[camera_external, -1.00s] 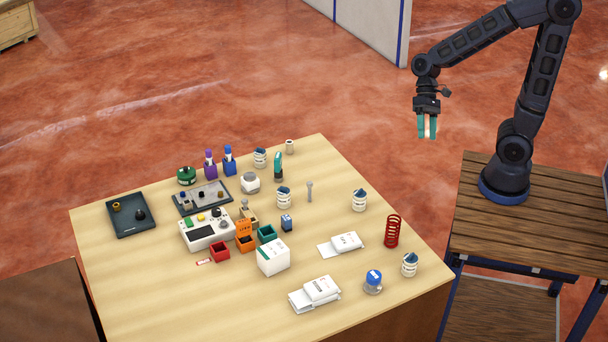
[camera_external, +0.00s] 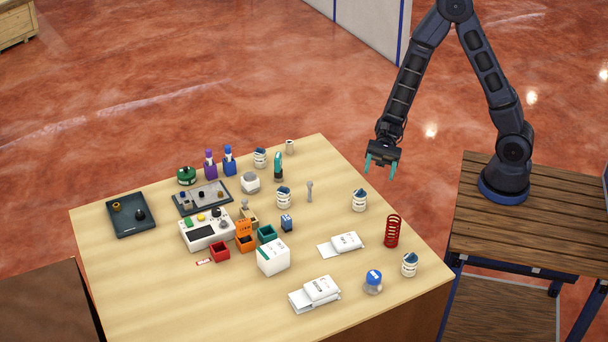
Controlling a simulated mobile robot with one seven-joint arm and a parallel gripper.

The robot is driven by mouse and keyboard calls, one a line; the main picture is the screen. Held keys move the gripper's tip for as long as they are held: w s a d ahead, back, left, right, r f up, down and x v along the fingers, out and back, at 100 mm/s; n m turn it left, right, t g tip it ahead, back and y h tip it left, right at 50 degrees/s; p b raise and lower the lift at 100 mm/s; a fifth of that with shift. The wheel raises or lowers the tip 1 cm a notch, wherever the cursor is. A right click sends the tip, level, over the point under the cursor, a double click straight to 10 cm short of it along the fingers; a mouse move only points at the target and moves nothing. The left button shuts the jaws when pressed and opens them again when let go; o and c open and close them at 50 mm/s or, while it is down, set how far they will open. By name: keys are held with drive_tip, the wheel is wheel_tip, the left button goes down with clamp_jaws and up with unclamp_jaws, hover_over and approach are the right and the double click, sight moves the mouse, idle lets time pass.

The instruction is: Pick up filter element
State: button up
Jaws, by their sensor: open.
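No part is clearly marked as the filter element, and I cannot tell which one it is. Several white banded cylinders with dark blue tops stand apart on the table: one at the back (camera_external: 260,158), one near the middle (camera_external: 284,198), one on the right (camera_external: 359,201) and one near the right corner (camera_external: 409,266). My gripper (camera_external: 380,171) is open and empty, with teal fingers spread wide. It hangs in the air near the table's back right edge, apart from all parts.
The wooden table (camera_external: 130,290) also holds a red spring (camera_external: 392,231), a blue-capped jar (camera_external: 374,281), white boxes (camera_external: 273,256), small coloured bins (camera_external: 246,243), a grey device (camera_external: 207,230) and dark trays (camera_external: 131,214). The front left of the table is clear.

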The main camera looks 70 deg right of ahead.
sight(358, 200)
drive_tip(key=w+f+m+t, duration=0.1)
drive_tip(key=w+a+f+m+t+y, duration=0.1)
drive_tip(key=w+f+m, duration=0.1)
drive_tip(key=shift+f+m, duration=0.25)
drive_tip(key=shift+m, duration=0.05)
drive_tip(key=shift+a+f, duration=0.1)
drive_tip(key=a, duration=0.7)
drive_tip(key=w+a, duration=0.1)
drive_tip(key=a, duration=0.2)
drive_tip(key=shift+a, duration=0.25)
drive_tip(key=shift+c, duration=0.2)
drive_tip(key=c, duration=1)
